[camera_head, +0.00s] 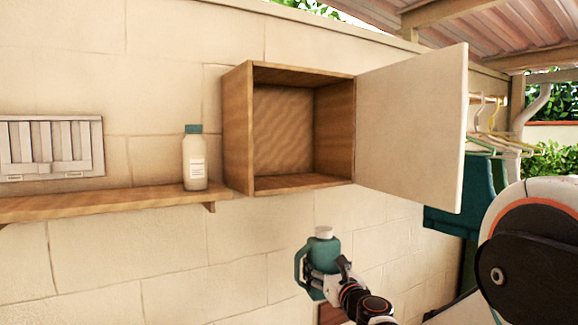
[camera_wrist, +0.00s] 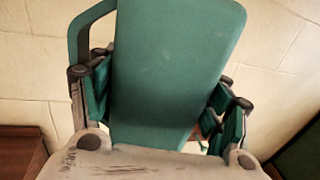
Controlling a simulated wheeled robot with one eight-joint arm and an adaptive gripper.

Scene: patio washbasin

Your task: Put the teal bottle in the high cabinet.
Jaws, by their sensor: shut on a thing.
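The teal bottle (camera_head: 324,247) has a white cap and a side handle. My gripper (camera_head: 325,275) is shut on it and holds it upright in front of the wall, below the cabinet. In the wrist view the bottle (camera_wrist: 175,70) fills the middle, with the fingers of my gripper (camera_wrist: 160,100) on both sides of it. The high cabinet (camera_head: 237,130) is a wooden box on the wall. Its pale door (camera_head: 412,125) stands open to the right. The inside looks empty.
A wooden shelf (camera_head: 110,202) left of the cabinet bears a cream bottle with a teal cap (camera_head: 194,160). A slatted vent (camera_head: 50,147) is on the wall. Hangers and teal cloth (camera_head: 450,222) hang at right, behind the door.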

